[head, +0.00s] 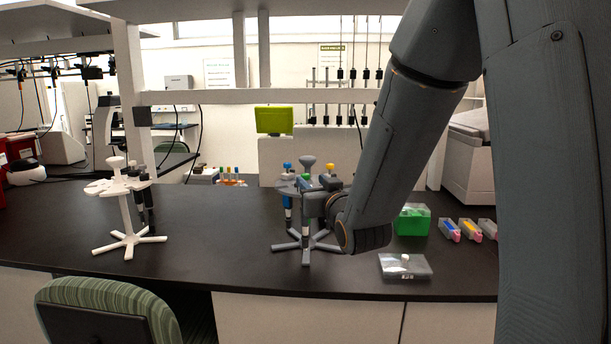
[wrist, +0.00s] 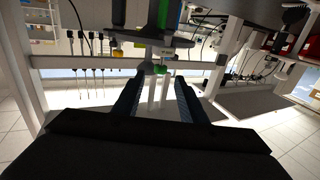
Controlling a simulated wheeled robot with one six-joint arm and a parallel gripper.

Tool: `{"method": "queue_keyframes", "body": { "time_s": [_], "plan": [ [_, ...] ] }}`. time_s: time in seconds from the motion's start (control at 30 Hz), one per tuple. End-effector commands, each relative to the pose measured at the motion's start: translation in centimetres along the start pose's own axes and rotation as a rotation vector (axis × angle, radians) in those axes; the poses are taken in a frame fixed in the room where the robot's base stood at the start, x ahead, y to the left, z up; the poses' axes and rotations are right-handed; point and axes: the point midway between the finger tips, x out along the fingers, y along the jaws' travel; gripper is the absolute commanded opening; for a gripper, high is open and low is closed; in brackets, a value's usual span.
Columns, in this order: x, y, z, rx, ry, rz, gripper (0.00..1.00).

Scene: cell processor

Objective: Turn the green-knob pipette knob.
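The green-knob pipette hangs in a grey carousel stand (head: 306,245) on the dark bench. Its green knob (head: 308,176) shows just above the stand's top, partly crowded by my gripper. In the wrist view, which looks upside down, the green knob (wrist: 160,70) lies between the lines of my two fingers, near their tips. My gripper (wrist: 158,82) is open, with a clear gap between the fingers and nothing held. In the head view my gripper (head: 312,203) is at the stand's right front side. I cannot tell whether a finger touches the knob.
Blue-knob (head: 287,166) and yellow-knob (head: 328,168) pipettes hang in the same stand, close to my gripper. A white stand (head: 128,238) is at left. A green box (head: 412,220) and a clear case (head: 405,266) are at right. The bench between the stands is clear.

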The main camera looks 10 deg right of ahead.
Motion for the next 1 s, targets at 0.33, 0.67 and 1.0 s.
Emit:
{"method": "queue_keyframes", "body": {
  "time_s": [0.33, 0.67, 1.0],
  "plan": [
    [4.8, 0.0, 0.0, -0.001, -0.003, 0.0, 0.38],
    [6.8, 0.0, 0.0, -0.001, -0.002, 0.0, 0.38],
    [6.8, 0.0, 0.1, 0.0, -0.003, 0.0, 0.16]
  ]
}}
